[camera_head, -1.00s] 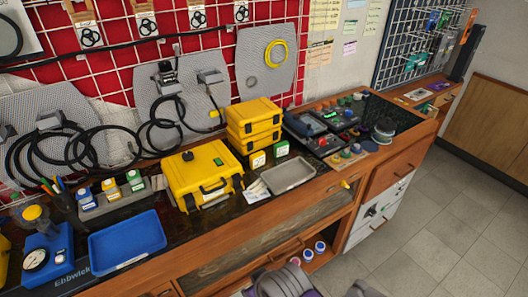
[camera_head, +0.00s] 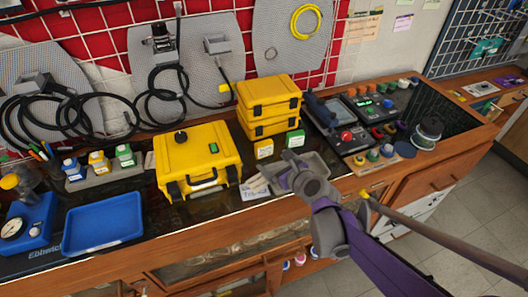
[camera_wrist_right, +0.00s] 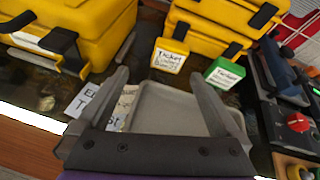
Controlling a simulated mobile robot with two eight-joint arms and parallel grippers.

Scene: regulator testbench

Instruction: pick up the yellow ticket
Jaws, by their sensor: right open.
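A small yellow block with a white label reading "Ticket" (camera_head: 264,148) stands on the dark bench top, in front of the stacked yellow cases. In the right wrist view the yellow ticket (camera_wrist_right: 169,56) stands upright beyond the fingertips, near the middle. A similar green ticket block (camera_head: 295,139) stands just to its right. My right gripper (camera_head: 278,168) is open and empty above the grey tray, on the near side of the yellow ticket and apart from it. In the right wrist view its fingers (camera_wrist_right: 158,78) are spread wide. My left gripper is not in view.
The grey tray (camera_wrist_right: 180,105) lies below the right gripper. A large yellow case (camera_head: 197,165) stands to the left, and stacked yellow cases (camera_head: 268,105) stand close behind the ticket. A device with a red knob (camera_wrist_right: 297,122) is to the right. Papers (camera_head: 254,192) lie left of the tray.

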